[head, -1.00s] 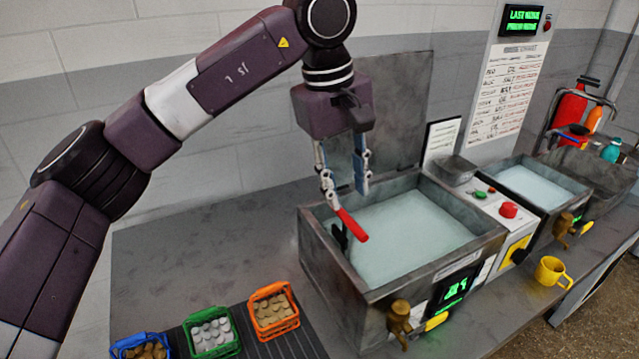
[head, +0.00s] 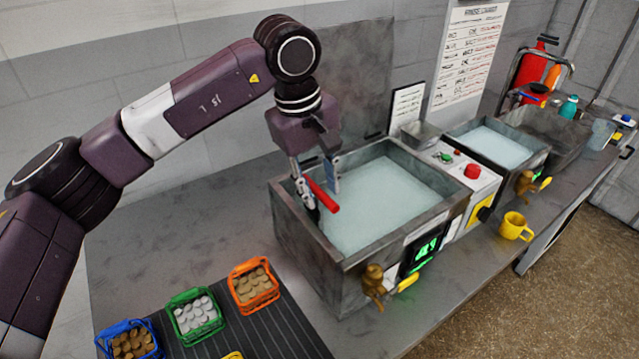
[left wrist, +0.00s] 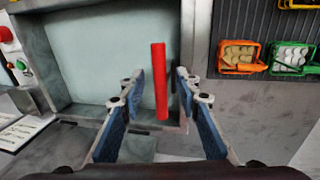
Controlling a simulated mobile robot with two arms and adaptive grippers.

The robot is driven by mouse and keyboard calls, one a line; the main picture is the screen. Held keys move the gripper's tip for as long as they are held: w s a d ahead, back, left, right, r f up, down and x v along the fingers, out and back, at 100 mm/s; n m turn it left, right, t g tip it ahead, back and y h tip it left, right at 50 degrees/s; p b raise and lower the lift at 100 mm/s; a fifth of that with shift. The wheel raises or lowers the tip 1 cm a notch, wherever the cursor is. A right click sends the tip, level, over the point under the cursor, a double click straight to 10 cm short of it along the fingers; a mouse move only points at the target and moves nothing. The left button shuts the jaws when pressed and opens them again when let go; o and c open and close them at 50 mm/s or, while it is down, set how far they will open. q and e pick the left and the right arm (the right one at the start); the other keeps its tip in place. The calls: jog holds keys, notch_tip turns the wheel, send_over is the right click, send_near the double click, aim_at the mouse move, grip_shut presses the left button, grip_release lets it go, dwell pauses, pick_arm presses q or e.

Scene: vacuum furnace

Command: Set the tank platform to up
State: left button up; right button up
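The tank (head: 305,235) is a grey metal basin full of pale liquid, with its platform hidden or not distinguishable. A red lever handle (head: 322,195) sticks out at its left rim, tilted in the head view. It also shows in the left wrist view (left wrist: 160,82). My left gripper (head: 319,198) is open and low at the tank's left rim. In the left wrist view its fingers stand on either side of the red handle with gaps, not closed on it. My right gripper is out of view.
Orange (head: 254,287), green (head: 196,316) and blue (head: 130,342) baskets of round pieces stand on and beside a ribbed mat left of the tank. A control box (head: 470,178), a second basin (head: 500,147) and a yellow mug (head: 515,227) are to the right.

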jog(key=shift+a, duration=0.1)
pick_arm(q)
grip_shut()
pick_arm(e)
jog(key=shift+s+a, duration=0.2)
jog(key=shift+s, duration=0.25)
